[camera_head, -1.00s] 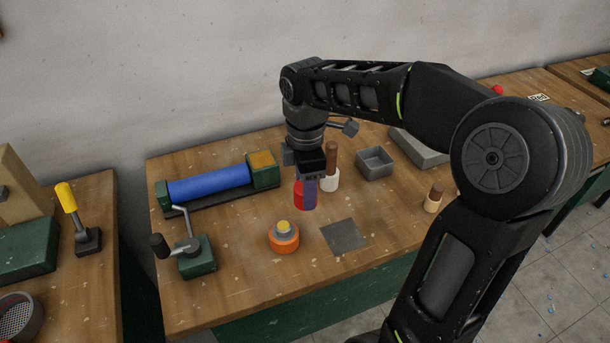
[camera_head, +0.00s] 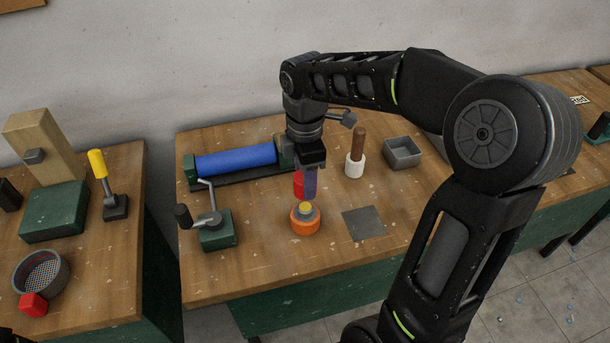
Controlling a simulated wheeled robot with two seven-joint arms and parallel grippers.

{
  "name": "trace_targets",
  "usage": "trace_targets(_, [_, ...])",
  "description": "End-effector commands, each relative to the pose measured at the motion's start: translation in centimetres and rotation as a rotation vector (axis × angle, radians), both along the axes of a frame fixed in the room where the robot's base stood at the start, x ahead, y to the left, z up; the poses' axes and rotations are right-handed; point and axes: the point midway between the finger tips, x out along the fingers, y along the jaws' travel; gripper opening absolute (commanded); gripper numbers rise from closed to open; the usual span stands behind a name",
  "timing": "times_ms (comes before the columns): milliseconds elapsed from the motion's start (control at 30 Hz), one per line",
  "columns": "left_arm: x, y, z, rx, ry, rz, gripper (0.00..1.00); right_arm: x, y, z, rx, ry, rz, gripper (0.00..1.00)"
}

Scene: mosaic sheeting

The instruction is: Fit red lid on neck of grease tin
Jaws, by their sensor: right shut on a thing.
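The grease tin (camera_head: 305,222) stands upright on the middle bench, with an orange body, a grey neck and a yellow top. My right gripper (camera_head: 308,184) points down just above the tin. It is shut on the red lid (camera_head: 298,185), which shows at the left side of a bluish finger. The finger hides part of the lid. The lid appears just above the neck in the picture; I cannot tell the exact gap or whether they touch. My left gripper is not in view.
A crank on a green block (camera_head: 216,234) stands left of the tin. A blue roller (camera_head: 235,159) lies behind. A grey plate (camera_head: 363,223) lies right of the tin. A brown-handled white tool (camera_head: 356,158) and a grey box (camera_head: 403,152) stand behind right. The bench front is clear.

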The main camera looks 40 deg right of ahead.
Motion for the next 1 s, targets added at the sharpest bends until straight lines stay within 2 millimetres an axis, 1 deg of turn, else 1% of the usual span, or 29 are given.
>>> trace_targets(33, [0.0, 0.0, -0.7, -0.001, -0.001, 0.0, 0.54, 0.0, 0.0, -0.9, 0.0, 0.001, 0.0, 0.01])
trace_targets(100, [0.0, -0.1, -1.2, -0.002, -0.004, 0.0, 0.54, 0.0, 0.0, -1.5, 0.0, 0.0, 0.0, 0.01])
trace_targets(400, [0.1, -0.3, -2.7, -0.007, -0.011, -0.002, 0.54, 0.0, 0.0, -3.9, 0.0, 0.0, 0.0, 0.01])
trace_targets(567, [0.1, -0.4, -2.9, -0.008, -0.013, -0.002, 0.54, 0.0, 0.0, -4.3, 0.0, 0.0, 0.0, 0.01])
trace_targets(1000, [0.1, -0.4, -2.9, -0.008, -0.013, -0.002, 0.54, 0.0, 0.0, -4.3, 0.0, 0.0, 0.0, 0.01])
